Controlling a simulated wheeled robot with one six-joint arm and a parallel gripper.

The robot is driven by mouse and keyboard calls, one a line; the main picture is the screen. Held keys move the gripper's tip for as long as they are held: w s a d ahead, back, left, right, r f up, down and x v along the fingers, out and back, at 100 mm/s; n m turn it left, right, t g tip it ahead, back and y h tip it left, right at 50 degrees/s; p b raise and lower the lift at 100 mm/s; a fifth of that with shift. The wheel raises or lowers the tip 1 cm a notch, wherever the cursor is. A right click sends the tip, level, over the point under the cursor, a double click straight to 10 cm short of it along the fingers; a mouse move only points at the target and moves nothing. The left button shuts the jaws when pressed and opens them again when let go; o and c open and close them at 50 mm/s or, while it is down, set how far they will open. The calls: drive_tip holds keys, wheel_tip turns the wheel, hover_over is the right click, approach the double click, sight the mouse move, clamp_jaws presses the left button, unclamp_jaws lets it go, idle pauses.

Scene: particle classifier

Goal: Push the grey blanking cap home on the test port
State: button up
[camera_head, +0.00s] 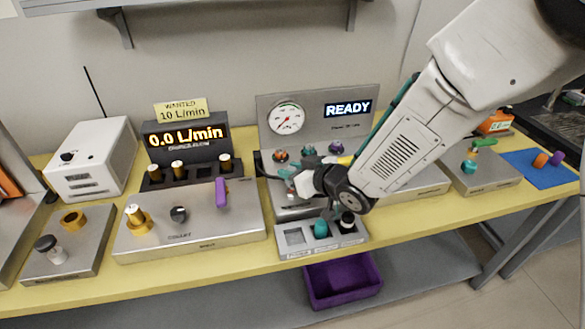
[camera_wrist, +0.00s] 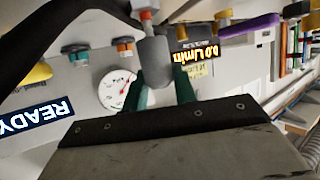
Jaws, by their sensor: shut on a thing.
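The grey blanking cap (camera_wrist: 153,58) is a plain grey cylinder between the teal fingers of my gripper (camera_wrist: 158,80), which is shut on it. A slim part with a red band and a pale end (camera_wrist: 146,14) lies in line beyond the cap in the wrist view. I cannot tell whether it is the test port, or whether the cap touches it. In the head view my gripper (camera_head: 289,182) is in front of the READY panel (camera_head: 316,125), low over its base. My wrist hides much of that base, and the cap is too small to make out there.
A dark hose (camera_wrist: 45,65) curves close to the left of the cap in the wrist view. Coloured fittings (camera_head: 308,150) sit on the panel behind my gripper. A slotted holder (camera_head: 292,254) stands in front. The flow unit (camera_head: 190,240) with its purple lever (camera_head: 221,192) is at left.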

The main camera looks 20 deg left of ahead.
drive_tip(key=shift+f, duration=1.2)
drive_tip(key=o, duration=1)
drive_tip(key=v, duration=0.8)
